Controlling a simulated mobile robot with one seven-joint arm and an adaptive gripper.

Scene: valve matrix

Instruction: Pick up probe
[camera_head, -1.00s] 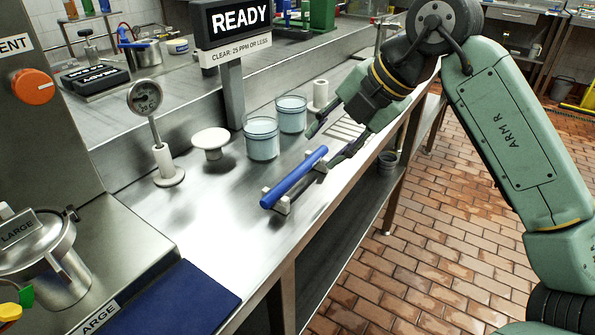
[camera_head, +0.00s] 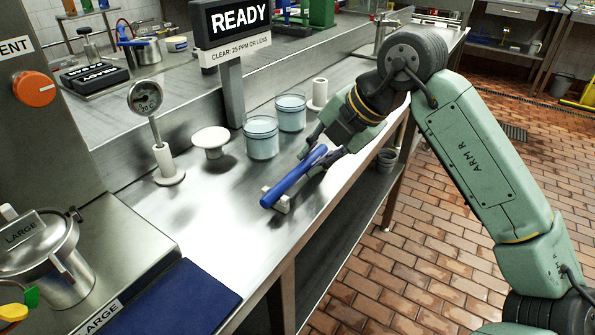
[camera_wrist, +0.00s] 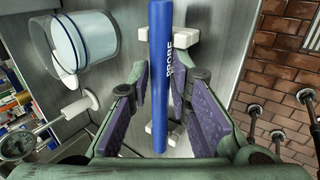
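The probe (camera_head: 292,180) is a blue rod resting on white supports on the steel counter. In the wrist view the probe (camera_wrist: 160,75) carries the word PROBE and lies between my gripper's two purple-padded fingers. My gripper (camera_wrist: 162,118) is open, with a gap visible on both sides of the rod. In the head view my gripper (camera_head: 318,158) is at the far end of the probe, one finger on each side. The far support is mostly hidden there by the gripper; both white supports (camera_wrist: 160,132) show in the wrist view.
Two glass beakers of pale liquid (camera_head: 261,138) stand just left of the gripper. A blue mat (camera_head: 178,300) lies at the front. The counter's right edge is close to the probe.

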